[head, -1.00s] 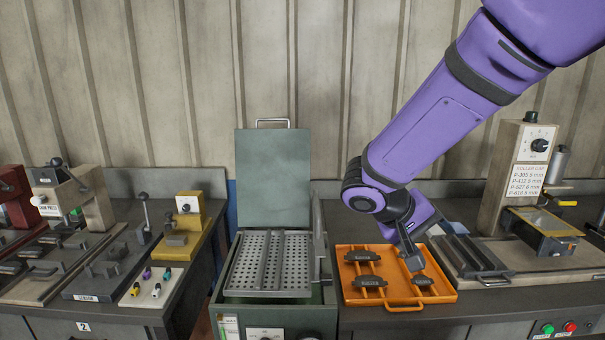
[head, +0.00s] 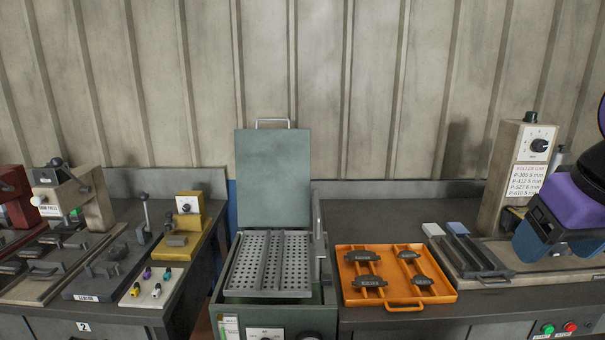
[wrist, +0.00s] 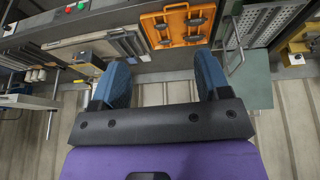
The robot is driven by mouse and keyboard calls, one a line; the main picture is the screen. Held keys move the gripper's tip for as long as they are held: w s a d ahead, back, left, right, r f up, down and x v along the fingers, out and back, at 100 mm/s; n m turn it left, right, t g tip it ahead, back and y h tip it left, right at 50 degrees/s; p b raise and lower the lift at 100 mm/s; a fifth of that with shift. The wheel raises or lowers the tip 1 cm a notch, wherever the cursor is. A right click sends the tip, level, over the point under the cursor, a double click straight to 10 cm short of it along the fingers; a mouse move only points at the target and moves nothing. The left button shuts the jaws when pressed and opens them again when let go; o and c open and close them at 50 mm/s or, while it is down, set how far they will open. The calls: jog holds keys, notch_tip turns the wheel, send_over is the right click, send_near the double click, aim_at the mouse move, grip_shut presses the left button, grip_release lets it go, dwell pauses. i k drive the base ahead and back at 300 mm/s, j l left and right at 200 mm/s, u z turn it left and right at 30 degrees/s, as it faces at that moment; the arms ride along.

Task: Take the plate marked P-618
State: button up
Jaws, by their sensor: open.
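Several dark plates lie on the orange tray (head: 398,294) in the head view: a back left plate (head: 360,256), a front left plate (head: 370,281), a back right plate (head: 408,255) and a front right plate (head: 422,280). Their pale markings are too small to read, so I cannot tell which is P-618. My gripper (wrist: 162,82) is open and empty in the wrist view, its blue fingers wide apart. In the head view it is at the far right, in front of the roller device and well clear of the tray.
The roller gap post (head: 519,170) carries a list including P-618. A dark slotted rack (head: 468,254) stands right of the tray. The green box with its raised lid (head: 272,178) stands left of it. The air above the tray is clear.

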aim_at(418, 280)
jog(key=i+j+z, duration=0.15)
jog(key=z, duration=0.2)
jog(key=i+j+z, duration=0.2)
jog(key=i+z, duration=0.2)
jog(key=i+j+z, duration=0.2)
jog(key=z, duration=0.15)
jog(key=j, duration=0.1)
